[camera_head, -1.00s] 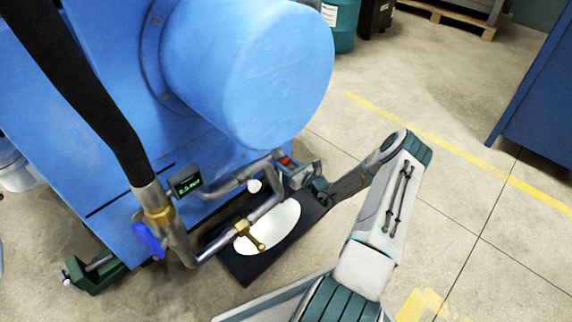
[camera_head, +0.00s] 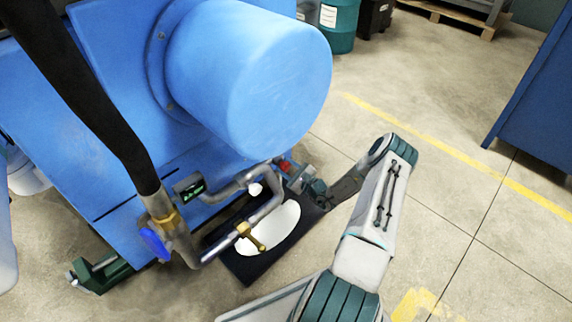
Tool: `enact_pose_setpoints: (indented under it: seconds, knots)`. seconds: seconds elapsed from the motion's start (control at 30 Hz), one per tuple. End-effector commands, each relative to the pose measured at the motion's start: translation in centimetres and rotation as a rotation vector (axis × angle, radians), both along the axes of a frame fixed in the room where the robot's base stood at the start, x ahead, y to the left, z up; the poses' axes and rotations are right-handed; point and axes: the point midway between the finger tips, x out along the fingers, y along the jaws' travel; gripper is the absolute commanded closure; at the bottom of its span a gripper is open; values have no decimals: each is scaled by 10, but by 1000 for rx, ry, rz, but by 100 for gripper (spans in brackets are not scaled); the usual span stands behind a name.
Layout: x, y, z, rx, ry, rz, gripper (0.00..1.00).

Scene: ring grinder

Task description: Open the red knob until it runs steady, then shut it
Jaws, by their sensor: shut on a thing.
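The red knob (camera_head: 286,166) sits at the right end of the pipework on the blue machine (camera_head: 75,155). Only a small red part of it shows, beside my gripper (camera_head: 293,174). My gripper is shut on the knob, with its fingers partly hidden by its own body. A small display (camera_head: 189,187) with green figures is on the pipework; its figures are too small to read. Below the pipes a dark tray (camera_head: 238,267) holds a white oval area. I cannot tell whether anything flows from the pipe.
A blue knob (camera_head: 154,244) and a brass lever (camera_head: 252,238) are on the same pipes. A thick black hose (camera_head: 85,90) runs down at the left. A blue cabinet (camera_head: 540,95) stands at the right. The floor between is clear.

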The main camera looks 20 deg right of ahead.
Motion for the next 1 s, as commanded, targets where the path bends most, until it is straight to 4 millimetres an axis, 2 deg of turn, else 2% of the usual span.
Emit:
enact_pose_setpoints:
  seconds: [1.0]
  knots:
    - [-1,-1,2,-900,-324,1,85]
